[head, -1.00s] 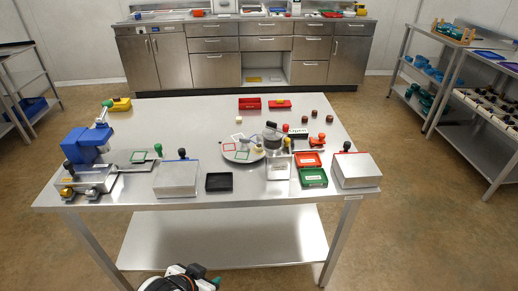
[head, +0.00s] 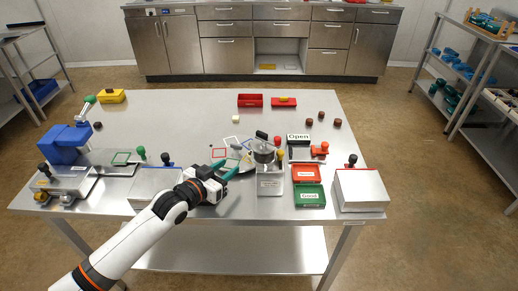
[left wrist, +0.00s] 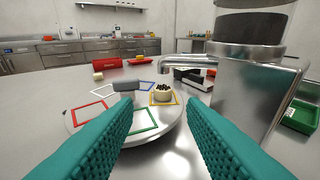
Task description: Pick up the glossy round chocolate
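Several small dark brown pieces lie at the back right of the table in the head view, such as one (head: 309,122) and another (head: 337,122). They are too small to tell which is glossy and round. My left gripper (head: 230,172) reaches in over the front middle of the table, beside the round turntable. In the left wrist view its teal fingers (left wrist: 161,101) are apart with nothing between them, facing the turntable (left wrist: 167,120). A cream round piece with dark bits on top (left wrist: 163,95) sits in the turntable's yellow square. My right gripper is not in view.
Red (head: 306,173) and green (head: 309,195) trays and a metal box (head: 360,190) are to the right. A blue machine (head: 65,145) stands left. The table's back middle is mostly clear.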

